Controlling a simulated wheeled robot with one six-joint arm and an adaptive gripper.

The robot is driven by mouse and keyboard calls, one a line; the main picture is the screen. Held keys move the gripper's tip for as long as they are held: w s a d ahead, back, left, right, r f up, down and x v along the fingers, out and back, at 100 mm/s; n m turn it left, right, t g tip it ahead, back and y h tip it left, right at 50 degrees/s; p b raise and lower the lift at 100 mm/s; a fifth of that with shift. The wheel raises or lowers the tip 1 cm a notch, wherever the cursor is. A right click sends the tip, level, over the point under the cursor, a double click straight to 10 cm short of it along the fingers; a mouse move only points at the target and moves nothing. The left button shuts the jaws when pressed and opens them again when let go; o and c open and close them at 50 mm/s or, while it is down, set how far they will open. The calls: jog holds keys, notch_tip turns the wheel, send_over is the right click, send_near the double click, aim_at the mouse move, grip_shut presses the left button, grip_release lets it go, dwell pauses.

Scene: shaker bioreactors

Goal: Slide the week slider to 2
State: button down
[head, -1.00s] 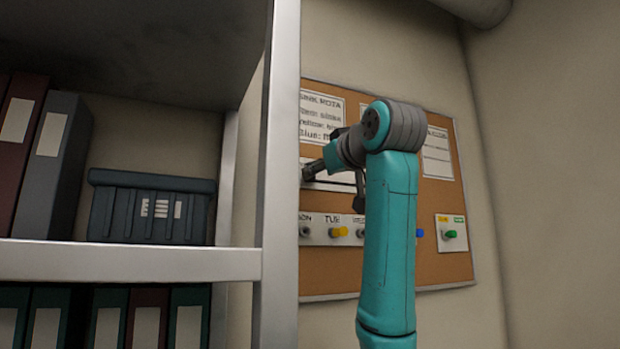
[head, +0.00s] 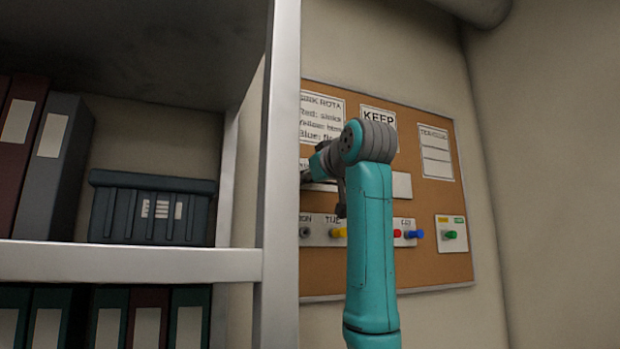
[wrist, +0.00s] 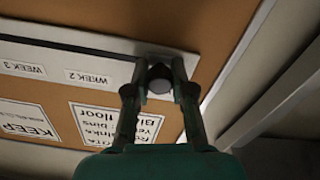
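The week slider's white strip (wrist: 60,60) is fixed to the cork board and appears upside down in the wrist view, with "WEEK 2" (wrist: 88,77) and "WEEK 3" labels readable. Its dark round knob (wrist: 159,78) is near the strip's right end there, past the "WEEK 2" label. My gripper (wrist: 158,66) has a finger on each side of the knob, apparently with small gaps. In the head view the strip's right end (head: 402,186) shows beside my arm. My gripper (head: 306,176) is there partly hidden by the shelf post, and the knob cannot be made out.
A metal shelf post (head: 281,180) stands close left of my gripper. The cork board (head: 430,270) also holds notices, a lower weekday strip (head: 318,240) with coloured pegs, and a small panel with a green peg (head: 450,235). Free space lies right of my arm.

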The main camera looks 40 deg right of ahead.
jog(key=shift+s+d, duration=0.35)
jog(key=shift+d, duration=0.95)
jog(key=shift+s+d, duration=0.4)
jog(key=shift+d, duration=0.85)
jog(key=shift+s+d, duration=0.35)
jog(key=shift+d, duration=0.95)
jog(key=c, duration=1)
grip_release()
send_near(334, 183)
jog(key=v, duration=0.5)
jog(key=shift+s+a, duration=0.1)
jog(key=shift+s, duration=0.15)
